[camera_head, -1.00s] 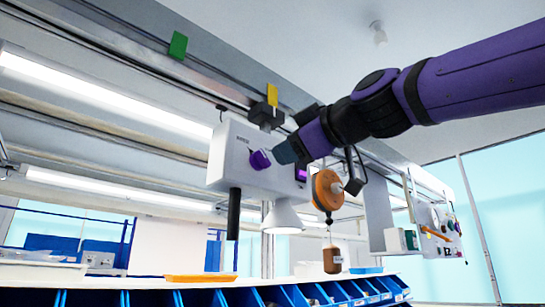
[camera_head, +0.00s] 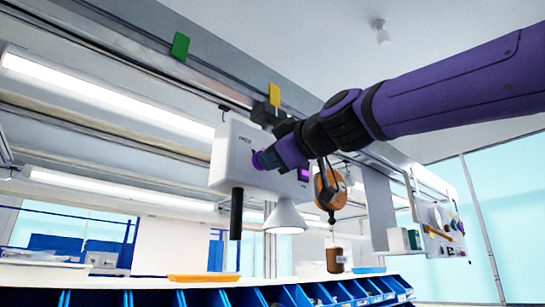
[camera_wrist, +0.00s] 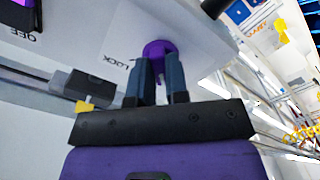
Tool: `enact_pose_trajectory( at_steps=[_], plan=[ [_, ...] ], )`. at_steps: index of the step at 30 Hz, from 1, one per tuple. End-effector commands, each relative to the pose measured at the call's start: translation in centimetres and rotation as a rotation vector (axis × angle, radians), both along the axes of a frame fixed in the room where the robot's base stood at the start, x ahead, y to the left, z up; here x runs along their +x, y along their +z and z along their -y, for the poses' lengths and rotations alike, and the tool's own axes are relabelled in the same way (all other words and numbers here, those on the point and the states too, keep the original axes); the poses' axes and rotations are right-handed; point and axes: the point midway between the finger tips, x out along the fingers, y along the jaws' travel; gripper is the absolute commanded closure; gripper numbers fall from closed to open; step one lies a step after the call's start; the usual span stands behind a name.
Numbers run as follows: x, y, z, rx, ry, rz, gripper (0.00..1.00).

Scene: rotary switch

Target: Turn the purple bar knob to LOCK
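The purple bar knob (camera_wrist: 158,49) sits on the face of a light grey box (camera_head: 228,155). The word LOCK is printed on the panel (camera_wrist: 97,40) beside the knob in the wrist view, upside down. My gripper (camera_wrist: 158,72) points at the knob, its two fingers apart with a gap between them. The fingertips are at the knob, one on each side of its bar; I cannot tell whether they touch it. In the head view my gripper (camera_head: 262,158) covers most of the knob.
A small purple display (camera_head: 304,174) is on the box. A white lamp-shaped cone (camera_head: 286,217) and a dark handle (camera_head: 237,213) hang below. An orange reel (camera_head: 331,189) with a hanging brown container (camera_head: 334,260) is close to my wrist. Blue bins (camera_head: 235,297) line the bench.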

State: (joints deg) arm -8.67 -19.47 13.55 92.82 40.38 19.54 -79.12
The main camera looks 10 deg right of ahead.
Motion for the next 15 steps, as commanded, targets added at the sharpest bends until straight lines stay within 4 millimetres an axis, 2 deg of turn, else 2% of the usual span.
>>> enact_pose_trajectory(
  at_steps=[8, 15],
  plan=[
    [-0.01, -0.04, -0.01, 0.016, 0.001, -0.012, 1.0],
    [-0.05, -0.07, -0.05, 0.109, 0.001, -0.075, 1.0]
  ],
)
